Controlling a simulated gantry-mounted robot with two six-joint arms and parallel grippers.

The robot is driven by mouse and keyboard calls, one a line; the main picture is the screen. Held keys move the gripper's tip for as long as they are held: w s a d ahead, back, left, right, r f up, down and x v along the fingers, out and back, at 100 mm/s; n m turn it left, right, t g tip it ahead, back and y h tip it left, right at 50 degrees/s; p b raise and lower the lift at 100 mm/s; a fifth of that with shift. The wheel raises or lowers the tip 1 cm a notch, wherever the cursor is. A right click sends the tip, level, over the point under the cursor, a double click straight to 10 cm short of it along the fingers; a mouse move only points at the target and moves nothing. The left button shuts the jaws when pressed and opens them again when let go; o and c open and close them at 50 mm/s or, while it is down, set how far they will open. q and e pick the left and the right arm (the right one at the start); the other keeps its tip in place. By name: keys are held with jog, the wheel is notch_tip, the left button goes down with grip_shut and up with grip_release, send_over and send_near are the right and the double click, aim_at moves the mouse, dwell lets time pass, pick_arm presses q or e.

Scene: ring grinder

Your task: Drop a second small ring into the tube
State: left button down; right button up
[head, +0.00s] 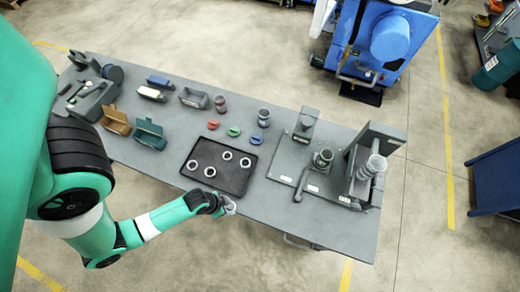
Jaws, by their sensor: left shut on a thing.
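My left gripper (228,206) is at the front edge of the table, just in front of the black tray (219,183). It is shut on a small pale thing that looks like a ring, mostly hidden by the fingers. Several light metal rings (245,162) lie apart from each other in the tray. On the right of the table, a grey fixture has an upright metal cylinder (376,164) and a shorter dark cylinder (323,158) on a plate to its left. I cannot tell for sure which is the tube. My right gripper is not in view.
Red, green and blue small pieces (234,131) lie behind the tray, near two jars (263,117). Open brown and green boxes (150,134) stand on the left. A tall grey block (306,122) stands on the fixture plate.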

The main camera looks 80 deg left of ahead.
pick_arm(q)
jog(key=w+a+f, duration=0.3)
jog(key=w, duration=0.4)
jog(key=b, duration=0.5)
send_near(258, 195)
jog(key=shift+x, duration=0.95)
jog(key=shift+w+a+f, duration=0.1)
jog(key=shift+w+f, duration=0.1)
jog(key=shift+w, duration=0.25)
jog(key=shift+s+b+x, duration=0.15)
jog(key=shift+b+x, duration=0.25)
jog(key=shift+x, duration=0.45)
jog(key=shift+s+b+x, duration=0.2)
jog(key=shift+b+x, duration=0.15)
jog(key=shift+x, duration=0.55)
jog(key=shift+f, duration=0.15)
jog(key=shift+f, duration=0.15)
jog(key=shift+c, duration=1)
grip_release()
